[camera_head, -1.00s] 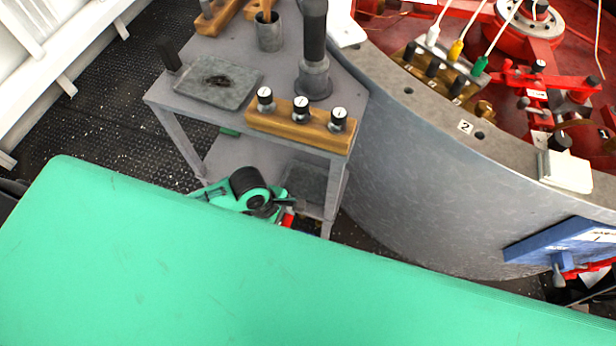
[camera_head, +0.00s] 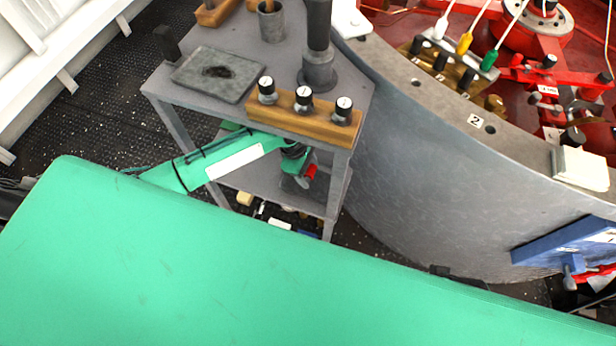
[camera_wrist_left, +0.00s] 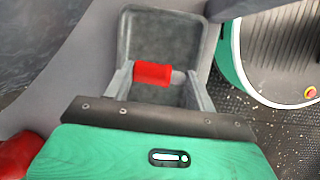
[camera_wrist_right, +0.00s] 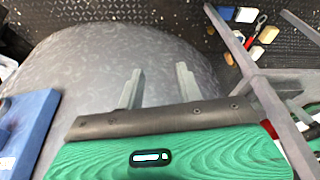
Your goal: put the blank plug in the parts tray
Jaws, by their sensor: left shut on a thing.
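The blank plug (camera_wrist_left: 153,74) is a short red cylinder with a grey stub at one end. My left gripper (camera_wrist_left: 160,76) is shut on it, one finger at each end. In the left wrist view the plug lies across the picture in front of the parts tray (camera_wrist_left: 160,35), a shallow grey tray with a raised rim. I cannot tell whether the plug touches the tray. In the head view the red plug (camera_head: 311,171) shows at the cart's lower shelf, beside my left gripper (camera_head: 299,167). My right gripper (camera_wrist_right: 160,88) is open and empty, facing the curved grey wall.
The cart's top (camera_head: 220,45) overhangs the lower shelf, with a wooden block of black-capped gauges (camera_head: 303,112) at its front edge. Small loose items (camera_head: 262,211) lie below the shelf. A curved grey housing (camera_head: 430,170) stands right of the cart. A blue box (camera_head: 565,243) is at far right.

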